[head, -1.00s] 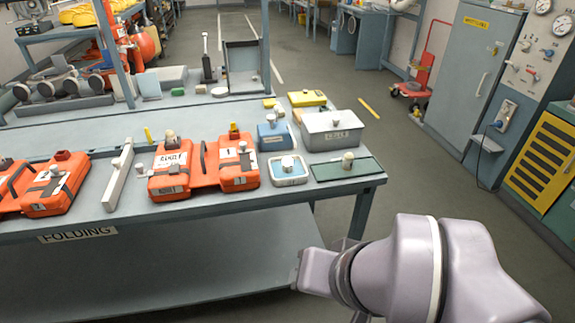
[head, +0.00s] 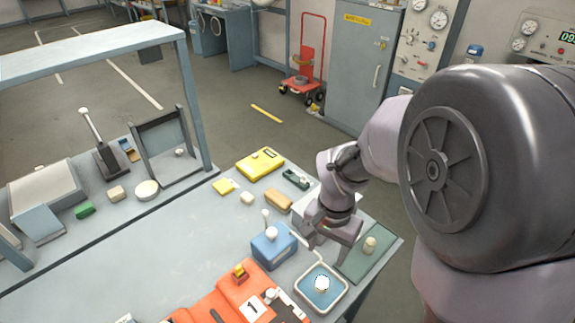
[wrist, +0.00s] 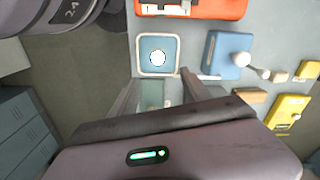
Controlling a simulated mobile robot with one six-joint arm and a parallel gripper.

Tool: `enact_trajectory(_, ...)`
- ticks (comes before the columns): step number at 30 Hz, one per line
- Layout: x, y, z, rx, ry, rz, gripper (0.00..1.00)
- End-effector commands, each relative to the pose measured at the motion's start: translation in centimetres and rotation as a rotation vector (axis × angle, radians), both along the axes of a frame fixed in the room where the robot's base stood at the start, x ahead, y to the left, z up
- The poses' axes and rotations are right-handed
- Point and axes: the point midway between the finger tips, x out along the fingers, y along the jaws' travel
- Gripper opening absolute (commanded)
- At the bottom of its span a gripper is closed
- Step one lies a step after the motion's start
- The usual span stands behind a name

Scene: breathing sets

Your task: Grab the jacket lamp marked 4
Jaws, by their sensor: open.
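No lamp shows a readable 4. A round white lamp-like piece (head: 321,283) sits in a small white-rimmed blue tray (head: 343,295); it shows in the wrist view (wrist: 158,57) too. A beige knob-like piece (head: 369,245) stands on a green mat (head: 356,268) at the bench corner. An orange jacket marked 1 (head: 235,300) bears a small pale lamp-like piece (head: 271,294). My gripper (head: 332,243) is open and empty, above the bench between the blue box and the green mat, behind the tray. In the wrist view its fingers (wrist: 160,93) straddle part of the green mat.
A blue box (head: 272,250) with a white knob stands left of my gripper. A yellow case (head: 260,164) and small blocks lie farther back. The bench's left middle (head: 150,255) is clear.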

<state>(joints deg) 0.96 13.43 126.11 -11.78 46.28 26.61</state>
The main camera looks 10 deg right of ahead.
Motion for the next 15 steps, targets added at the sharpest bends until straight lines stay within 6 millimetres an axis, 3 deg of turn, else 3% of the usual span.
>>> enact_trajectory(6,0.1,-0.1,-1.4,-0.003,0.015,-0.007,0.56)
enact_trajectory(15,-0.1,-0.1,-10.3,-0.003,0.015,-0.006,0.56)
